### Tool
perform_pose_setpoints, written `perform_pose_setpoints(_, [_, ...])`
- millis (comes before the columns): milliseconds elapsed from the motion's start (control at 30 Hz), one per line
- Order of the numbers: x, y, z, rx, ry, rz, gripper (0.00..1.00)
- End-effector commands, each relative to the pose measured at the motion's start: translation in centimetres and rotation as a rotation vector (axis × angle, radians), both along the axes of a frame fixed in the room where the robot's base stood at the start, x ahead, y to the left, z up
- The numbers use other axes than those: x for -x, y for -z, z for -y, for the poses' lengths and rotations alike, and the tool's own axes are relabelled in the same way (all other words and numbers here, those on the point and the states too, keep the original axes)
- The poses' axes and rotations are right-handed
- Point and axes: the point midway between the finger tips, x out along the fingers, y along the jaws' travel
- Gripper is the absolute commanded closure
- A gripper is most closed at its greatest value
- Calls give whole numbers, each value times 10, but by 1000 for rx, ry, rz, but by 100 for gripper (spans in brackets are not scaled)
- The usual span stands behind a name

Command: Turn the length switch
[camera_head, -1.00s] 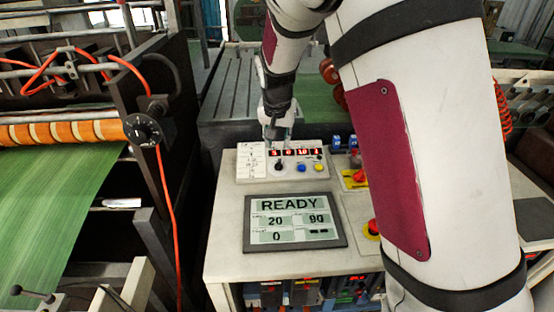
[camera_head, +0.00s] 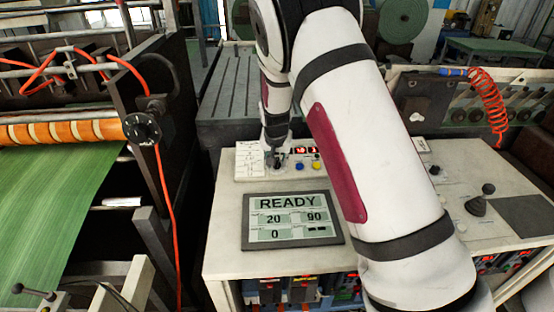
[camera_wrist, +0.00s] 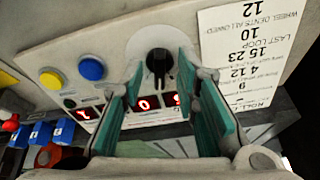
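The length switch is a black rotary knob (camera_wrist: 159,62) on a light control panel (camera_head: 244,174). In the wrist view its pointer ridge lies about upright in the picture, between the fingertips. My gripper (camera_wrist: 160,72) is open, with one teal-padded finger on each side of the knob. I cannot tell whether the pads touch it. In the head view my gripper (camera_head: 276,155) points down at the panel and largely hides the knob.
A blue button (camera_wrist: 91,68) and a yellow button (camera_wrist: 50,78) sit beside the knob, near red digit displays (camera_wrist: 146,105). A printed card (camera_wrist: 245,45) is on its other side. The READY screen (camera_head: 292,219) lies in front of the panel.

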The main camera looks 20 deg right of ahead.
Motion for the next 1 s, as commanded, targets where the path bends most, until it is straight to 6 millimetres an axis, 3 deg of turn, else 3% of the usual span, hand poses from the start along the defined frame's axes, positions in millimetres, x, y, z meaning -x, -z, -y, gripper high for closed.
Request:
perform_pose_setpoints(133, [0, 0, 0, 0, 0, 0, 74])
perform_pose_setpoints(233, [0, 0, 0, 0, 0, 0, 97])
perform_pose_setpoints(267, [0, 0, 0, 0, 0, 0, 100])
perform_pose_setpoints(667, [0, 0, 1, 7, -30, -2, 100])
perform_pose_setpoints(1000, [0, 0, 2, 50, -227, -11, 100])
